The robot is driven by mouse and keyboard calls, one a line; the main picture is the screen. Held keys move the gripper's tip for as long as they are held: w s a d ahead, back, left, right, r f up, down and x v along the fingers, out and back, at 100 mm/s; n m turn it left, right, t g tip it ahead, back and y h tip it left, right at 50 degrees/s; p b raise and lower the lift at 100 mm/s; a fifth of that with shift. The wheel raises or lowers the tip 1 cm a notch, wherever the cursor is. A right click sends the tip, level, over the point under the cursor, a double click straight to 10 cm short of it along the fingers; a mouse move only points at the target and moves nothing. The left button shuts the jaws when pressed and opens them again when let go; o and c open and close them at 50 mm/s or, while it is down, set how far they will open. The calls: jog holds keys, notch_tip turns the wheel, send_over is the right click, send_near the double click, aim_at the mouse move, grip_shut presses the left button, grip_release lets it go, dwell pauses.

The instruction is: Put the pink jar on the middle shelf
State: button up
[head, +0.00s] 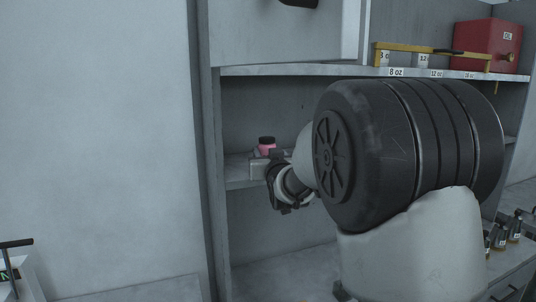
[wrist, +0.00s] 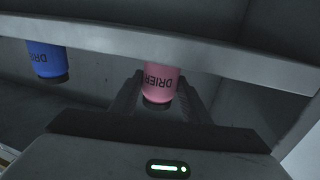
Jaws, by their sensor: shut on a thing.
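The pink jar (head: 267,148) has a black lid and stands upright in the head view, at the level of the middle shelf (head: 237,184) near its left end. My gripper (head: 268,164) is at the shelf front, its fingers mostly hidden by the wrist and jar. I cannot tell whether the jar's base touches the shelf board.
A blue jar (wrist: 46,59) shows left of the pink one in the wrist view. The upper shelf (head: 300,70) runs above, with a red box (head: 487,45) and a yellow bar (head: 420,48). Several small bottles (head: 505,232) stand at lower right. My arm hides much of the middle shelf.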

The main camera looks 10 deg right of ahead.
jog(key=o, duration=1.1)
jog(key=shift+r+p, duration=0.2)
jog(key=shift+p, duration=0.1)
jog(key=shift+s+f, duration=0.15)
jog(key=shift+s, duration=0.15)
jog(key=s+f+g, duration=0.4)
jog(key=s, duration=1)
jog(key=s+f+g+b, duration=0.1)
jog(key=s+f+g, duration=0.3)
jog(key=s, duration=1.1)
jog(key=s+f+g, duration=0.4)
jog(key=s+f, duration=0.2)
jog(key=s, duration=0.8)
jog(key=shift+s+d+b, duration=0.15)
jog(key=shift+d+b, duration=0.2)
jog(key=shift+b, duration=0.05)
